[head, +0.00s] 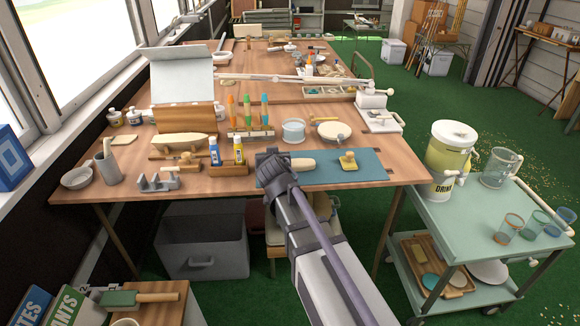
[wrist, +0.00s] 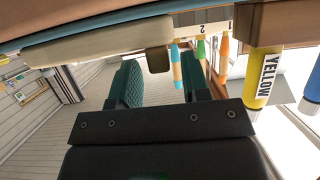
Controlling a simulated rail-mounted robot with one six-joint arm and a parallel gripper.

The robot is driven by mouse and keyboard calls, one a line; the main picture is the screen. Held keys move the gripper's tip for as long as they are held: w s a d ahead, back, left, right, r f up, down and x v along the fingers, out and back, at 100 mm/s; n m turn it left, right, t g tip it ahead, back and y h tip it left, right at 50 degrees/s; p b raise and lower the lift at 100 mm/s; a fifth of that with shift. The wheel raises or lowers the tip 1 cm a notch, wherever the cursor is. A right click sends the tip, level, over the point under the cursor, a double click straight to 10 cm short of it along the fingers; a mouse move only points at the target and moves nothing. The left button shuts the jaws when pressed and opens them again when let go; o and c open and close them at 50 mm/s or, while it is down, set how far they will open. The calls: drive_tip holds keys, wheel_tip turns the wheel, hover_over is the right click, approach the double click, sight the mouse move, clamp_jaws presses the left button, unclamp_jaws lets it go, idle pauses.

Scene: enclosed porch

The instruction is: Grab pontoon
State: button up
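A pale, rounded wooden piece that looks like the pontoon (head: 303,164) lies on the blue mat (head: 372,170) at the front of the workbench. It also shows along the top of the wrist view (wrist: 90,42), which is upside down. A small brown block (wrist: 158,61) shows at its end. My gripper (head: 268,156) is at the mat's left end, beside the pale piece. In the wrist view its two teal-padded fingers (wrist: 160,75) are apart with nothing clasped between them. My gripper hides part of the mat. Whether a finger touches the piece is unclear.
A yellow-labelled bottle (head: 239,150) and a blue one (head: 214,152) stand close left. A hull (head: 180,140) stands left.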

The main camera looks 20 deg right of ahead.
clamp_jaws()
